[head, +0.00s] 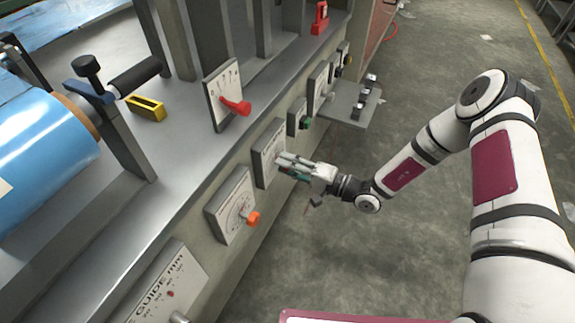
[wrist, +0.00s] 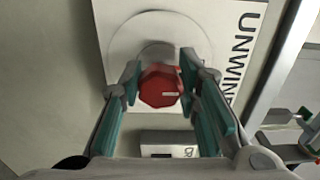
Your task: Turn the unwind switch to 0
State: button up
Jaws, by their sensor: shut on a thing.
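The unwind switch is a red faceted knob (wrist: 161,86) with a pale mark on its face, on a white plate lettered "UNWIN…" (wrist: 243,40) in the wrist view. My gripper (wrist: 160,80) is shut on the knob, with one finger on each side of it. In the head view my gripper (head: 283,163) reaches to a white panel (head: 268,147) on the machine's front, and its fingers hide the knob there. The scale marks and the 0 cannot be read, so the knob's setting cannot be told.
A dial panel with an orange knob (head: 253,218) sits nearer on the same face. A green knob (head: 306,122) and a small shelf (head: 350,104) are farther along. A red lever (head: 236,105) stands above. The floor (head: 330,240) beside the machine is clear.

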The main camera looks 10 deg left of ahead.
jog(key=shift+f, duration=0.1)
jog(key=o, duration=1.2)
jog(key=v, duration=1.2)
